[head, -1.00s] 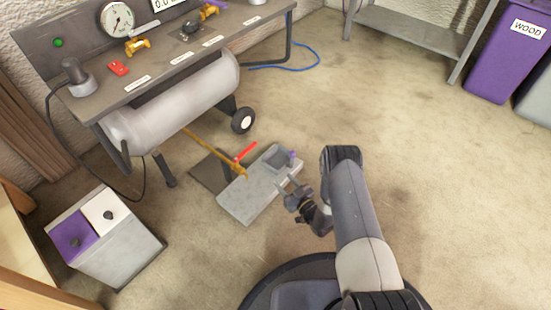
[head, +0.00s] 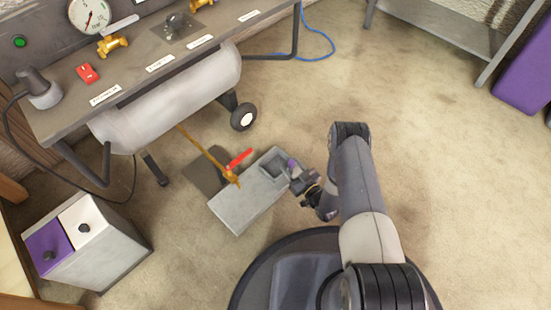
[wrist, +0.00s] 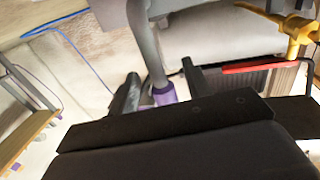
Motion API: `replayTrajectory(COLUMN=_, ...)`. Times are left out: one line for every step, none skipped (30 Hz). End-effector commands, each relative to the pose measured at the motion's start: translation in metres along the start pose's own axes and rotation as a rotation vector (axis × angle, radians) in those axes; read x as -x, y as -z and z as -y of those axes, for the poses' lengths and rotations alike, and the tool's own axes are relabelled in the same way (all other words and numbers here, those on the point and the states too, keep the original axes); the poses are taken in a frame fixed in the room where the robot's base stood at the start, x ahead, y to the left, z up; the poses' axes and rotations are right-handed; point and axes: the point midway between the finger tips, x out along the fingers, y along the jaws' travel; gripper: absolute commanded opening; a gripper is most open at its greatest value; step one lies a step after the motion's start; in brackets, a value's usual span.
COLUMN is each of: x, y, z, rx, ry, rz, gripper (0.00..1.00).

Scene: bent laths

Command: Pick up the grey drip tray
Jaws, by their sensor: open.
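The grey drip tray (head: 272,167) appears to be the small, shallow grey tray on the far right end of a pale grey block (head: 240,205). My gripper (head: 296,176) is open at the tray's right side, close to the purple part. In the wrist view its two dark fingers (wrist: 160,88) stand on either side of the purple end. I cannot tell whether they touch it. My gripper partly hides the tray's right side in the head view.
A brass pipe with a red lever (head: 240,159) reaches over the block near the tray. A grey tank (head: 170,100) hangs under a bench behind. A purple-and-white-topped bin (head: 95,250) stands at left. Open floor (head: 440,190) lies to the right.

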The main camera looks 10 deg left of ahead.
Motion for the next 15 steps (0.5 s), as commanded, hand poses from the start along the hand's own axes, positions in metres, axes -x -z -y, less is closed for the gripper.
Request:
replayTrajectory(x=0.0018, y=-0.0003, z=0.0007, rx=-0.001, ry=-0.001, rz=0.001, gripper=0.47)
replayTrajectory(x=0.0023, y=-0.0002, z=0.0009, rx=-0.001, ry=0.000, rz=0.000, gripper=0.47)
replayTrajectory(x=0.0026, y=-0.0001, z=0.0011, rx=-0.001, ry=0.000, rz=0.000, gripper=0.47)
replayTrajectory(x=0.0027, y=-0.0001, z=0.0012, rx=-0.001, ry=0.000, rz=0.000, gripper=0.47)
replayTrajectory(x=0.0027, y=-0.0001, z=0.0012, rx=-0.001, ry=0.000, rz=0.000, gripper=0.47)
replayTrajectory(x=0.0026, y=0.0000, z=0.0012, rx=0.000, ry=0.000, rz=0.000, gripper=0.47)
replayTrajectory(x=0.0026, y=0.0000, z=0.0012, rx=0.000, ry=0.000, rz=0.000, gripper=0.47)
replayTrajectory(x=0.0025, y=0.0000, z=0.0012, rx=0.000, ry=0.000, rz=0.000, gripper=0.47)
replayTrajectory(x=0.0025, y=0.0000, z=0.0012, rx=0.000, ry=0.000, rz=0.000, gripper=0.46)
replayTrajectory(x=0.0024, y=0.0001, z=0.0012, rx=0.000, ry=0.000, rz=0.000, gripper=0.44)
replayTrajectory(x=0.0024, y=0.0000, z=0.0012, rx=0.000, ry=0.000, rz=0.000, gripper=0.41)
replayTrajectory(x=0.0024, y=0.0001, z=0.0012, rx=0.000, ry=0.000, rz=0.000, gripper=0.38)
replayTrajectory(x=0.0024, y=0.0001, z=0.0012, rx=0.000, ry=0.000, rz=0.000, gripper=0.36)
replayTrajectory(x=0.0023, y=0.0001, z=0.0012, rx=0.000, ry=0.000, rz=0.000, gripper=0.33)
replayTrajectory(x=0.0023, y=0.0001, z=0.0012, rx=0.000, ry=0.000, rz=0.000, gripper=0.30)
